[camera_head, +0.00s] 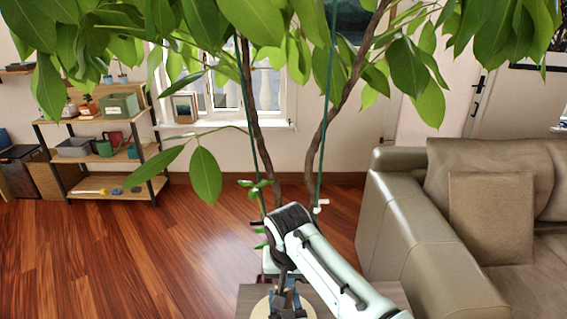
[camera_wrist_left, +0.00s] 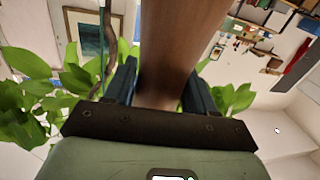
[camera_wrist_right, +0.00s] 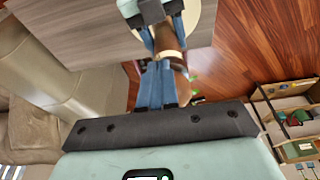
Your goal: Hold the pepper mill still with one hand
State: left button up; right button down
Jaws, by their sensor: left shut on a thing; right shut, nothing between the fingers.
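The pepper mill (camera_wrist_left: 172,50) is brown wood and fills the middle of the left wrist view. My left gripper (camera_wrist_left: 158,85) is shut on it, one dark blue finger on each side. In the right wrist view the mill (camera_wrist_right: 167,40) shows between the left gripper's fingers, over a pale round board. My right gripper (camera_wrist_right: 160,68) is shut and empty, its fingertips close to the mill; I cannot tell if they touch it. In the head view my right gripper (camera_head: 286,290) points down in front of the board, and the mill is mostly hidden.
The pale round board (camera_head: 262,308) lies on a grey-brown table (camera_head: 248,296). A tall leafy plant (camera_head: 253,110) stands just behind. A leather sofa (camera_head: 405,215) is at the right and a shelf unit (camera_head: 100,125) at the far left. The wooden floor (camera_head: 130,250) at left is clear.

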pick_arm(q)
jog(key=shift+s+f, duration=0.1)
jog(key=shift+f, duration=0.3)
pick_arm(e)
jog(key=shift+r, duration=1.25)
pick_arm(q)
jog(key=shift+r, duration=0.1)
jog(key=o, duration=1.3)
jog(key=shift+o, duration=0.2)
jog(key=shift+r, duration=0.2)
